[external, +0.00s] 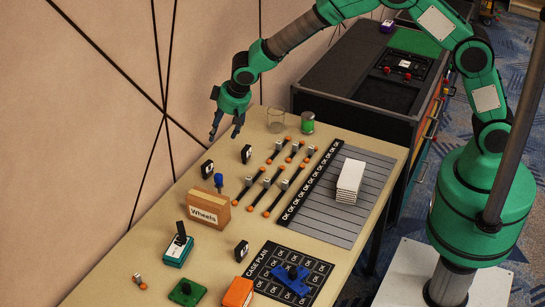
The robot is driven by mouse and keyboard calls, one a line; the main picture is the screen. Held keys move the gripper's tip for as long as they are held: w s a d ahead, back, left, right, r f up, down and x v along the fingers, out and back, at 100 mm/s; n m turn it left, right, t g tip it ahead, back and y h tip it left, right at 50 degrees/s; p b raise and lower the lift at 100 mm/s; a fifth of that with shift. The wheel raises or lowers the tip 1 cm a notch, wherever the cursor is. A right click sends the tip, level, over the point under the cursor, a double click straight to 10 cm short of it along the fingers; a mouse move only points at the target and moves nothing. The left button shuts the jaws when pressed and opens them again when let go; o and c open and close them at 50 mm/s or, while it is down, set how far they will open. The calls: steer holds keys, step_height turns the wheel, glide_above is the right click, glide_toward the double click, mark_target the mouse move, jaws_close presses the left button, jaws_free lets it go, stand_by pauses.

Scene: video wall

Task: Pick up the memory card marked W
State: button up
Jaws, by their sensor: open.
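My gripper (225,137) is open and empty, pointing down above the far left part of the table, by the wall. No card with a readable W shows in the external view. A stack of white cards or sheets (351,178) lies on a grey striped board (318,218) with a black strip of OK marks; I cannot tell whether these are memory cards. Small black-and-white pieces lie on the table (246,154), one (207,168) below the gripper and one (241,250) near the case plan; their marks are too small to read.
Several orange-ended rods (272,191) fill the middle. A brown box labelled Wheels (209,211) stands at left, a blue-topped piece (219,182) behind it. A glass (275,120) and green can (308,123) stand at the back. A teal device (178,248) and case plan mat (318,270) are in front.

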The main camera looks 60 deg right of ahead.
mark_target(208, 163)
steer(key=f, duration=0.1)
steer(key=w+a+f, duration=0.1)
steer(key=f, duration=0.2)
steer(key=shift+w+a+f, duration=0.15)
steer(key=shift+w+a, duration=0.1)
steer(key=shift+a, duration=0.1)
steer(key=shift+b+x, duration=0.8)
steer(key=shift+x, duration=3.5)
steer(key=shift+s+f, duration=0.1)
steer(key=shift+b+x, duration=0.6)
steer(key=shift+x, duration=1.25)
steer(key=shift+w+f, duration=0.25)
steer(key=shift+f, duration=0.4)
steer(key=c, duration=1.5)
